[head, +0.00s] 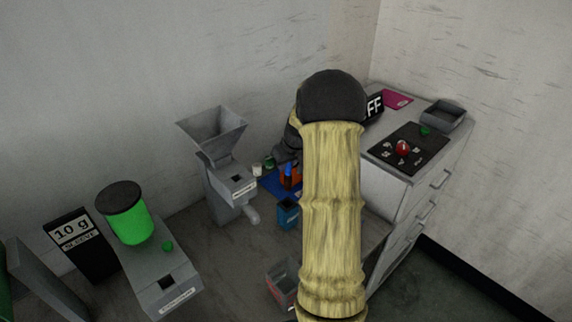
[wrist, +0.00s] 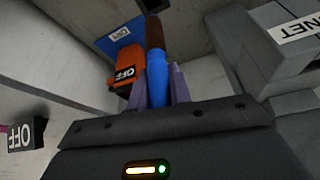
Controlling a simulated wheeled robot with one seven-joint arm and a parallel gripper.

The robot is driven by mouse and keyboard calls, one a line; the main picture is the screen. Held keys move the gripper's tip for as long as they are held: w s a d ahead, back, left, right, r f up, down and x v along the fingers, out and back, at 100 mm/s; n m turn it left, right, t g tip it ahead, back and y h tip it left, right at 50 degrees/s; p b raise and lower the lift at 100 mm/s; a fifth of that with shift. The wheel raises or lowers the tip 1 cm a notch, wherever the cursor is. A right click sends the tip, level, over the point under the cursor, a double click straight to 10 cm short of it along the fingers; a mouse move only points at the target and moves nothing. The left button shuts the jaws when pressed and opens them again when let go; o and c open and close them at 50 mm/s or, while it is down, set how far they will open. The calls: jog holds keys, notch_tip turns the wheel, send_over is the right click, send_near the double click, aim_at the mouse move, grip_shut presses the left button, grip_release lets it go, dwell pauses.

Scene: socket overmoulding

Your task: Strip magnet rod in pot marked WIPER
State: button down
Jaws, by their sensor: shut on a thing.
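A rod with a blue lower part and a brown upper end (wrist: 156,72), which I take as the magnet rod, stands between the pale purple fingers of my gripper (wrist: 158,88). My gripper is shut on its blue part, and the brown end sticks out beyond the fingertips. In the head view my arm hides most of the gripper; a small blue upright piece (head: 288,170) shows just left of it. A blue pot (head: 288,214) stands below that, with a label too small to read. I cannot tell which pot is marked WIPER.
An orange block marked OFF (wrist: 126,66) is close left of the rod. A grey machine with a label ending in NET (wrist: 280,45) is at right. The head view shows a grey hopper machine (head: 215,140), a green-jar dispenser (head: 128,222), a grey bin (head: 281,275) and a drawer cabinet (head: 425,190).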

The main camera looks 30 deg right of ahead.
aim_at(288, 191)
jog(key=shift+f+b, duration=5.05)
jog(key=shift+f, duration=1.7)
jog(key=shift+r+p, duration=3.65)
jog(key=shift+r, duration=1.8)
